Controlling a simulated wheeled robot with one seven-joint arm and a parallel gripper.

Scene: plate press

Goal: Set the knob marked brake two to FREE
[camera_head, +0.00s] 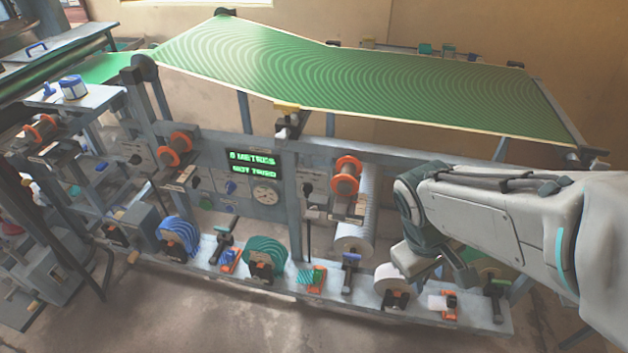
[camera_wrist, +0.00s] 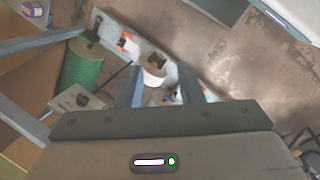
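The panel (camera_head: 222,172) under the green web carries several small knobs, with labels too small to read, so I cannot tell which one is brake two. A blue knob (camera_head: 230,187) sits left of the round gauge, and a dark knob (camera_head: 307,187) sits right of it. Another dark knob (camera_head: 135,160) is on the left section. My gripper (camera_head: 432,272) hangs at the right, over the lower rail and away from these knobs. In the wrist view my gripper (camera_wrist: 160,70) has its two fingers apart, with nothing held; a white roll shows beyond them.
The lower rail (camera_head: 335,292) holds several spools, among them a blue one (camera_head: 178,237), a green one (camera_head: 267,256) and a white one (camera_head: 393,284). Orange-ended rollers (camera_head: 345,185) jut from the frame. The green web (camera_head: 340,85) spans above. Bare floor lies in front.

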